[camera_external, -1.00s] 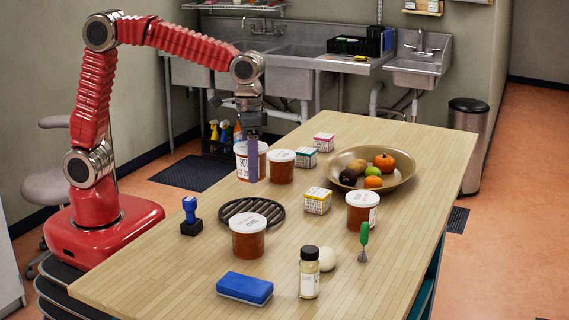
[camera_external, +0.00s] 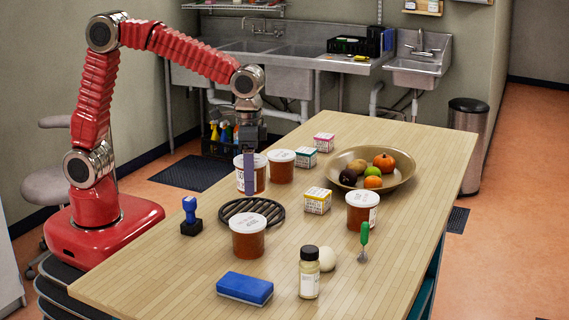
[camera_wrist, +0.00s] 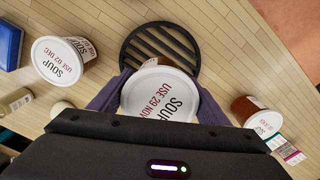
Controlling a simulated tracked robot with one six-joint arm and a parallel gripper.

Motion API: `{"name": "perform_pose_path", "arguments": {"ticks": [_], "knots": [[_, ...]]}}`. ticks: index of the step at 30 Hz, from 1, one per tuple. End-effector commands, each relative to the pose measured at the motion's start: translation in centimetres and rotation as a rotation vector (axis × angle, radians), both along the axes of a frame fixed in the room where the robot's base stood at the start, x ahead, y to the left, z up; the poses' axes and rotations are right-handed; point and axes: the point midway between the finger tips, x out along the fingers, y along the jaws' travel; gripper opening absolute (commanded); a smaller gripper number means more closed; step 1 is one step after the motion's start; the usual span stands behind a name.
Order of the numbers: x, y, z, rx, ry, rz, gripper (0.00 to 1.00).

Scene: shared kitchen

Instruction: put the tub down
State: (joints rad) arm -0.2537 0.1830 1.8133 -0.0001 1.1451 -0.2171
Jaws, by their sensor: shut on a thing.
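My gripper (camera_external: 249,186) is shut on a white-lidded soup tub (camera_external: 261,180) with red-brown contents, its fingers on either side. The tub is upright, behind the black round trivet (camera_external: 279,216) in the external view. In the wrist view its lid (camera_wrist: 158,96) reads "SOUP USE 29 NOV" and covers part of the trivet's near edge (camera_wrist: 160,42). I cannot tell whether the tub's base touches the table (camera_external: 395,262); its underside is hidden. Another soup tub (camera_external: 281,168) stands close to its right.
Soup tubs stand at the front (camera_external: 248,240) and right (camera_external: 361,213). A blue stamp (camera_external: 190,215), a small yellow box (camera_external: 317,201), a blue sponge (camera_external: 245,288), a bottle (camera_external: 309,275) and a fruit bowl (camera_external: 405,178) are also on the table. The front-left table area is bare.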

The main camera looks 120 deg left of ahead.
Motion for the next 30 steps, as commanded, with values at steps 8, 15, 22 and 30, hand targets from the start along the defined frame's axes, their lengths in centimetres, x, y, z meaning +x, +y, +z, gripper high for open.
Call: {"name": "perform_pose_path", "arguments": {"ticks": [8, 15, 22, 30], "knots": [[0.0, 0.0, -2.5, 0.0, -0.001, 0.0, 0.36], [0.0, 0.0, -2.6, 0.0, -0.001, 0.0, 0.36], [-0.1, 0.0, -4.8, 0.0, 0.003, 0.0, 0.36], [0.0, 0.0, -6.3, 0.0, -0.001, 0.0, 0.36]]}}
